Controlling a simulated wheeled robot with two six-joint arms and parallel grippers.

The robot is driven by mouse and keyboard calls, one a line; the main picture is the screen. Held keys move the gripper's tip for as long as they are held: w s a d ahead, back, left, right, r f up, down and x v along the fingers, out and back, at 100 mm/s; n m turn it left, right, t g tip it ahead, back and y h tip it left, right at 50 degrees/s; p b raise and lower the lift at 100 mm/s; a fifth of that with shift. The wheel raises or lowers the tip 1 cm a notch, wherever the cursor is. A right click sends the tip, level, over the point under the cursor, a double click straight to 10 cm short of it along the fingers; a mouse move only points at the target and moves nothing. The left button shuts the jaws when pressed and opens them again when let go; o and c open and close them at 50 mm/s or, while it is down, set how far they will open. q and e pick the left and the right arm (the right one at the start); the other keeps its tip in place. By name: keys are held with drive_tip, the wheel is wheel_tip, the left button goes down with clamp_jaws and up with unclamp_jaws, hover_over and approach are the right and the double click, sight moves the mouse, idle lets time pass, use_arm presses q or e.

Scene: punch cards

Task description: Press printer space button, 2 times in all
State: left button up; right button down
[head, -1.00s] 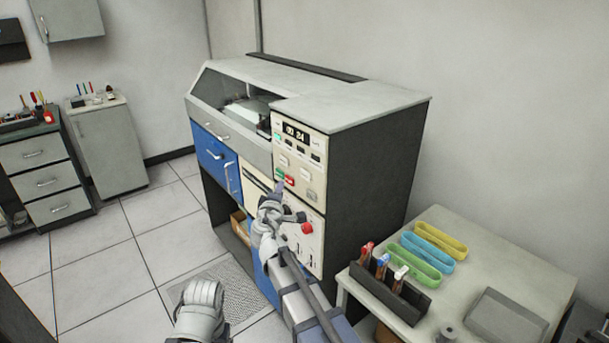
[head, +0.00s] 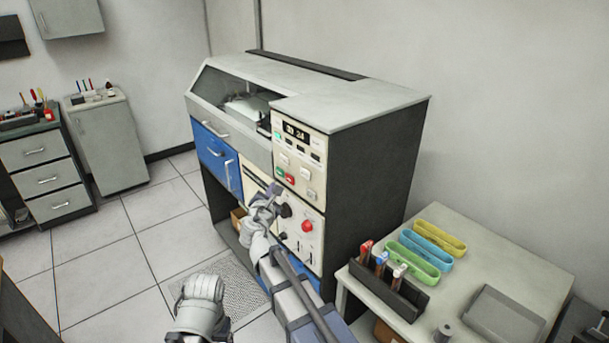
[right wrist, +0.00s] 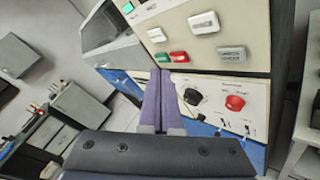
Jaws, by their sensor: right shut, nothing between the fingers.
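The printer's control panel (head: 313,158) is on the front of the large grey and blue machine. It carries a green button (right wrist: 162,57), a red button (right wrist: 179,57), pale buttons (right wrist: 205,22) and a grey labelled button (right wrist: 232,53). The labels are too small for me to tell which is the space button. My right gripper (head: 276,189) is shut and empty, in front of the machine just below the green and red buttons. In the right wrist view its purple fingers (right wrist: 160,74) point at the panel; I cannot tell whether they touch.
A black knob (right wrist: 192,96) and a red knob (right wrist: 235,103) sit on the lower panel near my fingers. A side table (head: 480,255) with coloured trays and a dark rack (head: 390,292) stands to the right. Open floor lies to the left.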

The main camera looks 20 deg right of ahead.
approach(301, 172)
drive_tip(key=shift+a+x, duration=0.2)
drive_tip(key=shift+x, duration=1)
drive_tip(key=shift+a+x, duration=0.2)
drive_tip(key=shift+x, duration=1.05)
drive_tip(key=shift+w+d, duration=0.1)
drive_tip(key=shift+w, duration=0.1)
drive_tip(key=shift+w+d, duration=0.1)
drive_tip(key=shift+d, duration=0.2)
drive_tip(key=shift+w+d, duration=0.15)
drive_tip(key=shift+d, duration=0.25)
idle(1.0)
drive_tip(key=shift+a, duration=0.15)
drive_tip(key=shift+s+a, duration=0.3)
drive_tip(key=shift+a, duration=0.35)
